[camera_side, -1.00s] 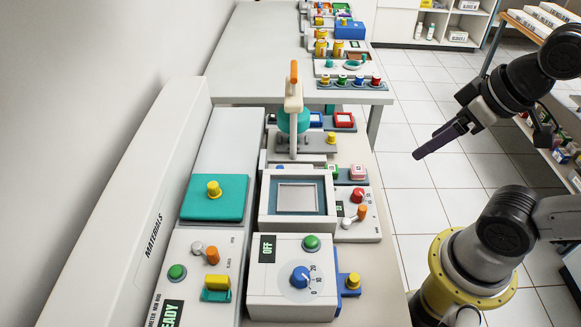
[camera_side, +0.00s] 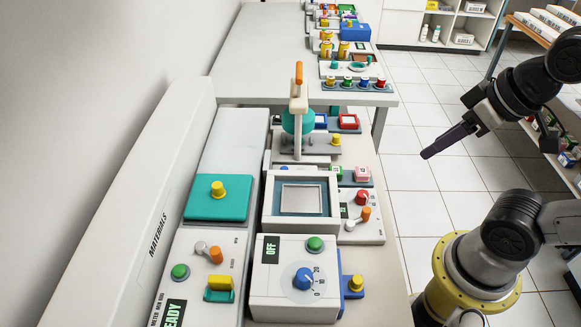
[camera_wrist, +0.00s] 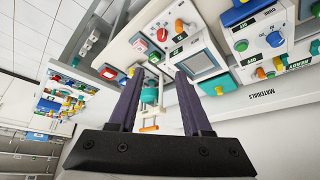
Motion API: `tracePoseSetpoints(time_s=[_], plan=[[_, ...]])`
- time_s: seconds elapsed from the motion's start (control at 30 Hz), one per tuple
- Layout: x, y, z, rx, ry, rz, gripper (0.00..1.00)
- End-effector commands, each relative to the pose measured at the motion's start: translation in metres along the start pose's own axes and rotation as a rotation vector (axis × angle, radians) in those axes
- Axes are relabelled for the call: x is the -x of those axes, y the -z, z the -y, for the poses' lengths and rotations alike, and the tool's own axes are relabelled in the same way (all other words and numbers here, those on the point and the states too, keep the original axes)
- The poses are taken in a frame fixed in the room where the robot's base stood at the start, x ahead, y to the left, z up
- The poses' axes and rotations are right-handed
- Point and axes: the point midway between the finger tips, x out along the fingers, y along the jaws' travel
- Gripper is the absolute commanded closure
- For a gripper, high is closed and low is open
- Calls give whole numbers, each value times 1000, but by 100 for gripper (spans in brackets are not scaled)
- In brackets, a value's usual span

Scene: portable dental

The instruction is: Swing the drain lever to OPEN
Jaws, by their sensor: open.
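Two short levers with orange ends show in the side view, and I cannot read which is the drain lever. One lever (camera_side: 365,214) is on the white panel right of the framed box, just below a red knob; it also shows in the wrist view (camera_wrist: 180,24). The other lever (camera_side: 215,254) is on the READY box at lower left, with a grey pivot. My gripper (camera_side: 428,154) hangs over the floor right of the bench, apart from both levers. In the wrist view my gripper (camera_wrist: 157,78) has its two dark fingers spread, with nothing held between them.
A tall stand with an orange top handle (camera_side: 299,74) rises behind the framed box (camera_side: 266,205). The OFF box (camera_side: 262,280) with a blue dial is in front. A second table (camera_side: 250,60) with small items stands behind. Space around my gripper is clear.

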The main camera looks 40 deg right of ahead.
Motion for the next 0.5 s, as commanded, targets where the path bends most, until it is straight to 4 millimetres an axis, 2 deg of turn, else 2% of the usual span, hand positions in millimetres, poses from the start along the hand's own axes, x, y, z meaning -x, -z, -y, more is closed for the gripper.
tracePoseSetpoints(time_s=[0.07, 0.13, 0.3, 0.5], plan=[[2, 0, 0, -56, 0, 5, 62], [12, 11, 0, -130, 2, -15, 62], [27, 57, 4, -310, 5, 6, 62], [23, 112, 14, -459, -2, 67, 62]])
